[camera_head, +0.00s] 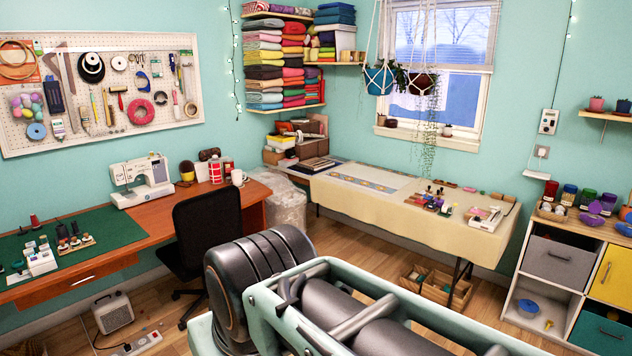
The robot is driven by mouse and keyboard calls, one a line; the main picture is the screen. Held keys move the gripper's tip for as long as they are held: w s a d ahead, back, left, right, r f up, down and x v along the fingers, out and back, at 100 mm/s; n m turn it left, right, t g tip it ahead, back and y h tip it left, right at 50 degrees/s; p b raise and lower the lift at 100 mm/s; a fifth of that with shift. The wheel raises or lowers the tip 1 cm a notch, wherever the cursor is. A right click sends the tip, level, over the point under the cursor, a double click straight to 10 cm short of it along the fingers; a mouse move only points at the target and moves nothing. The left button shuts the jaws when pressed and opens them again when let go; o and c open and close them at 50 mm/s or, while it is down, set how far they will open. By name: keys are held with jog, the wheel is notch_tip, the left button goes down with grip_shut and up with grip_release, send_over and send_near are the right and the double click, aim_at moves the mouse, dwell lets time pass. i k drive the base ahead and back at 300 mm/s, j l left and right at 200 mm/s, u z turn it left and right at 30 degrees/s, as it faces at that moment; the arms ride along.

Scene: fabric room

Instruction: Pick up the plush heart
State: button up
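I cannot make out a plush heart for certain in the head view. Small purple items (591,219) lie on top of the shelf unit at the right edge, but their shape is too small to tell. Part of my own arm, dark and pale green, fills the bottom centre and hides the floor behind it. My gripper's fingers do not show.
A wooden desk (170,215) with a sewing machine (141,180) stands at left, a black chair (207,232) before it. A cloth-covered table (400,205) stands under the window. A cubby shelf unit (515,272) is at right. Wooden floor (345,240) shows between them.

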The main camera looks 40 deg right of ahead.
aim_at(591, 220)
jog(key=z, duration=2.9)
